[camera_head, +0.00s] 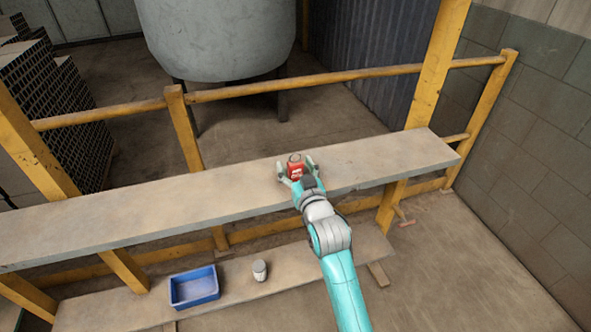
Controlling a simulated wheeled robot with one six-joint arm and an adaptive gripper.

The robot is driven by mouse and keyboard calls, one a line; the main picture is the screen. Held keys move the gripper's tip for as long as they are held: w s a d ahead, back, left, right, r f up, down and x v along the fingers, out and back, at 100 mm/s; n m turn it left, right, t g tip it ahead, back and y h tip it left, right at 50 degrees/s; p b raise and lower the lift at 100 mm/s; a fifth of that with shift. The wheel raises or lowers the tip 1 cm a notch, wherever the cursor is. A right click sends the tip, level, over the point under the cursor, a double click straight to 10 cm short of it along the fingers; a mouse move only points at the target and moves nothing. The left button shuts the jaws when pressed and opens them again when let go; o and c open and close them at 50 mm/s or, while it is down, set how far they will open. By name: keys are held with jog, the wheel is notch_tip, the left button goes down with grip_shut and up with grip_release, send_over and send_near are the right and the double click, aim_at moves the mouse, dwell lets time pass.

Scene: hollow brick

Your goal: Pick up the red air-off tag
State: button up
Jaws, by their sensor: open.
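A small red tag (295,172) with pale marks on its face and a dark round top sits on the upper plank shelf (160,207). My gripper (295,170) is open, with one finger to the left of the red tag and one to its right. My teal arm reaches up to it from the lower right. I cannot tell whether the fingers touch the tag. The gripper's body hides the tag's lower near side.
A blue bin (194,287) and a small grey-white can (260,270) stand on the lower plank (120,312). Yellow posts and a rail (300,88) stand behind the shelf, with a large grey tank (217,35) beyond. The shelf's left stretch is clear.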

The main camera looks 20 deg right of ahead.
jog(key=c, duration=1.2)
jog(key=shift+o, duration=0.2)
